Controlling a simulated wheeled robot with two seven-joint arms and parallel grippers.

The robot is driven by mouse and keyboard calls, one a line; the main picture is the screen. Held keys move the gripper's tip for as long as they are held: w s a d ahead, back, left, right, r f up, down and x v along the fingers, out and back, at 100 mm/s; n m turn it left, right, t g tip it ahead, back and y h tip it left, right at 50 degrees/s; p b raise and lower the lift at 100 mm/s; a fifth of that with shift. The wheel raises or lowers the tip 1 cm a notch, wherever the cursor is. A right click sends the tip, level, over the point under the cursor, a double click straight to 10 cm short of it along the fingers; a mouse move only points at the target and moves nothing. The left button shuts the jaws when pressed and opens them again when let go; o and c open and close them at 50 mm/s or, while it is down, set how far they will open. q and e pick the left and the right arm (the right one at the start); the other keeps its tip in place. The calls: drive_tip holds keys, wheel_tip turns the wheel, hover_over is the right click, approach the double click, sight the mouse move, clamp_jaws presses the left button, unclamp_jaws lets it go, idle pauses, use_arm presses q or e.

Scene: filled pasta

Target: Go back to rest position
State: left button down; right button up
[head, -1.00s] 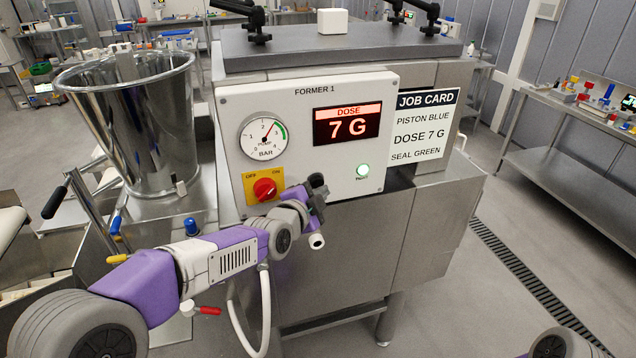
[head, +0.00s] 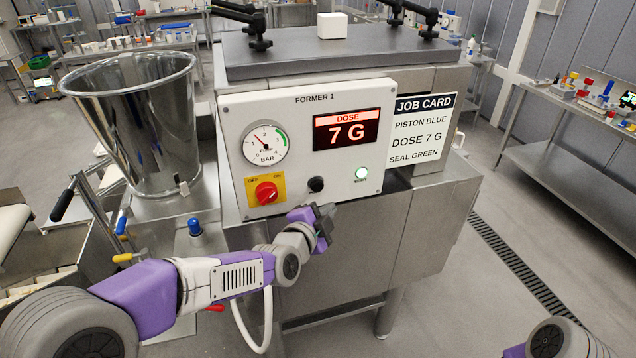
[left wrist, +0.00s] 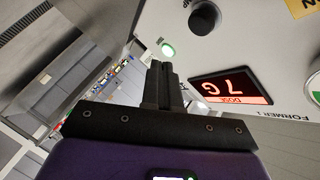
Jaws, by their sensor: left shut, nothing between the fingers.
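My left gripper (head: 331,213) is in front of the former's control panel (head: 330,100), just below its lower edge and apart from it in the head view. In the left wrist view its two dark fingers (left wrist: 162,85) are together with nothing between them. The panel carries a black knob (head: 316,184), a red switch (head: 266,192), a lit green button (head: 362,173), a pressure gauge (head: 265,145) and a display (head: 346,129) reading DOSE 7 G. My right gripper is not in view; only part of my right arm shows at the bottom right.
A steel hopper (head: 135,125) stands left of the panel. A job card (head: 419,130) hangs to its right. A blue-capped part (head: 194,227) and a lever (head: 62,205) are near my left arm. The floor (head: 440,310) at the right is clear, with a drain grate (head: 520,265).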

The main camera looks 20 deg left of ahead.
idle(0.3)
use_arm(q)
drive_tip(key=s+d+f+n+g+b, duration=0.1)
drive_tip(key=s+f+n+g, duration=0.15)
drive_tip(key=f, duration=0.75)
drive_tip(key=s+f+n+g, duration=0.2)
drive_tip(key=f+g, duration=0.1)
drive_tip(key=f, duration=0.7)
drive_tip(key=s+d+f+n+g+b, duration=0.1)
drive_tip(key=s+f+n+g, duration=0.15)
drive_tip(key=f, duration=0.85)
drive_tip(key=s+d+f+n+g+h+b, duration=0.1)
drive_tip(key=s+f+n+g, duration=0.5)
drive_tip(key=s+f, duration=1.1)
drive_tip(key=s+d+n+b, duration=0.1)
drive_tip(key=s+d+n, duration=0.1)
drive_tip(key=n, duration=0.1)
drive_tip(key=shift+s+d+f+g+h, duration=0.2)
drive_tip(key=shift+d+g+h, duration=0.1)
drive_tip(key=shift+g, duration=0.1)
